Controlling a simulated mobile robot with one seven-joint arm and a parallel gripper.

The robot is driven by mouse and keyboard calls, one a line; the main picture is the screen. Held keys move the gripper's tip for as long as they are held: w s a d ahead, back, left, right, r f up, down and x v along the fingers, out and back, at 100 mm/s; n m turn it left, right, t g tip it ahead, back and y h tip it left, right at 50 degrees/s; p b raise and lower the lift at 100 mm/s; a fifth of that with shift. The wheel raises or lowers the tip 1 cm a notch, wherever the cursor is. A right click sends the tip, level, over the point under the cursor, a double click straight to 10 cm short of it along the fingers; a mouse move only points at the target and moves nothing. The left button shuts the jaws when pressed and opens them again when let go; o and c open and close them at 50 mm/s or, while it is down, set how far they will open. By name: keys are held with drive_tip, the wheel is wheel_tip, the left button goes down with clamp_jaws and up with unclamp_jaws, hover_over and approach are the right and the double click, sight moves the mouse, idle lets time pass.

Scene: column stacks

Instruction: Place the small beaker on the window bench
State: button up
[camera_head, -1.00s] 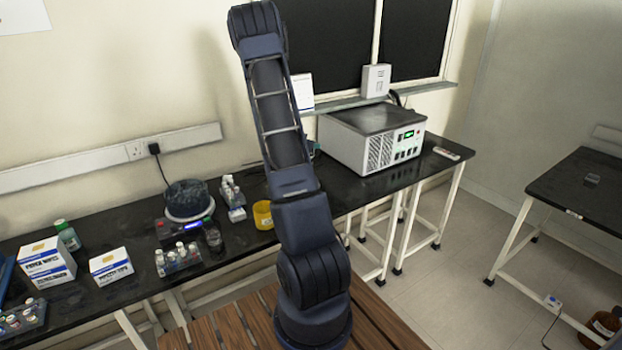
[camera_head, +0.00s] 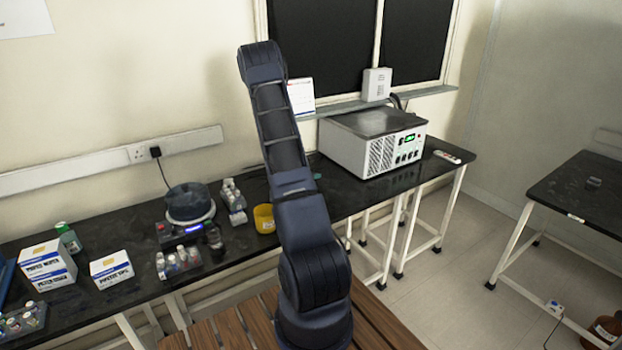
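The window bench (camera_head: 352,195) is a long black-topped bench running along the wall, under the dark window on its right part. A small dark or see-through object (camera_head: 593,183) sits on the separate black table at the right. It is too small to tell whether it is the small beaker. A small dark glass-like vessel (camera_head: 214,237) stands on the bench beside the round device; I cannot tell whether it is a beaker. My arm rises in the middle of the view, with its upper end near the window's left edge. My gripper is not in view, so what it holds is hidden.
A large grey-white instrument (camera_head: 373,140) fills the bench below the window. A yellow tub (camera_head: 264,218), a round black device (camera_head: 189,204), bottle racks (camera_head: 179,263) and white boxes (camera_head: 47,266) crowd the left part. Bare bench top shows between tub and instrument.

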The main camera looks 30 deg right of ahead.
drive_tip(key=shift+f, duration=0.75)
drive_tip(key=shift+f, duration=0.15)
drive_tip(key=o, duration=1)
